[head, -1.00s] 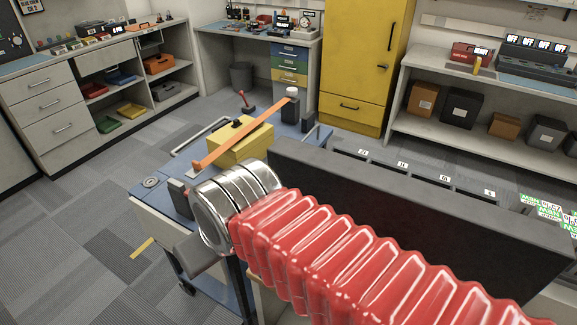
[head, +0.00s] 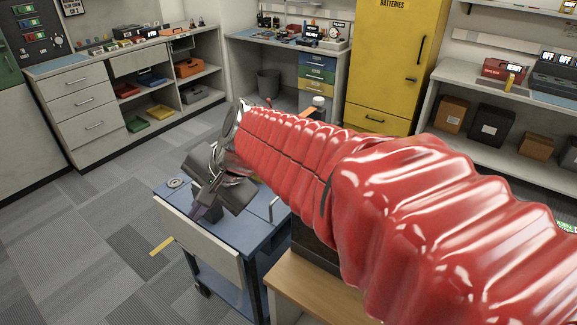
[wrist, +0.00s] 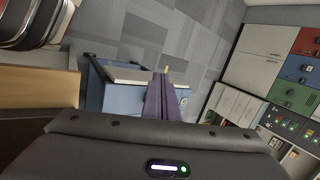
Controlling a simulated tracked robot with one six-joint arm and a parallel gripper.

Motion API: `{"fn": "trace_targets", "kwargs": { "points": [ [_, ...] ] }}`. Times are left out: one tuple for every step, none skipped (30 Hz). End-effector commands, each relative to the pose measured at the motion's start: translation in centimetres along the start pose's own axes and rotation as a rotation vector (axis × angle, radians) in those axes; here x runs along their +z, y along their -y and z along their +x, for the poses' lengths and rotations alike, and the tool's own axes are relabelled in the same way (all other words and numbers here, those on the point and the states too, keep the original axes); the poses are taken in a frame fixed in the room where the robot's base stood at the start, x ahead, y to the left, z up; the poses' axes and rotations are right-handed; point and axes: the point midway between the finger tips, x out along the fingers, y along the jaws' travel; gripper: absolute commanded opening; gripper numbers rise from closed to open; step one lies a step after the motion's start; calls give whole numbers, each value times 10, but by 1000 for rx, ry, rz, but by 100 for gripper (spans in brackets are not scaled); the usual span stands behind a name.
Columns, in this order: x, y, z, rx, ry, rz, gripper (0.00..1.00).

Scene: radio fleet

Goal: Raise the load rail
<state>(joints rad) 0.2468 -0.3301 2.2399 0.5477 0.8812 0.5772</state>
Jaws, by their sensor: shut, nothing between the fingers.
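In the wrist view the purple-grey fingers (wrist: 165,88) point down past the edge of the cart (wrist: 93,85). A pale panel (head: 200,245) hangs on the cart's near side, below the gripper. A thin silver bar (head: 272,208) stands at the cart's right edge. I cannot tell which part is the load rail. Contact between fingers and cart cannot be made out.
A wooden-topped bench (head: 305,290) stands close at the cart's right. A yellow cabinet (head: 385,60) and workbench (head: 290,48) are at the back. Shelving with drawers (head: 90,105) lines the left.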

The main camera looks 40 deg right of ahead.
Motion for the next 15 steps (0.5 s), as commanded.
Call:
{"fn": "trace_targets", "kwargs": {
  "points": [
    [-13,8,5,-18,13,103,0],
    [-19,13,8,-31,22,164,0],
    [-28,20,11,-49,33,245,0],
    [-36,25,13,-62,41,306,0],
    [-43,29,16,-75,50,367,0],
    [-53,35,19,-93,63,449,0],
    [-62,40,21,-107,72,509,0],
    [-70,44,24,-120,82,570,0],
    [-81,49,27,-138,95,651,0],
    [-90,52,29,-151,106,712,0],
    [-99,56,31,-165,117,772,0],
    [-112,60,34,-183,131,854,0],
    [-121,64,37,-197,143,913,0],
    [-131,66,39,-211,155,974,0],
    [-145,69,42,-230,171,1055,0]
  ]
}}
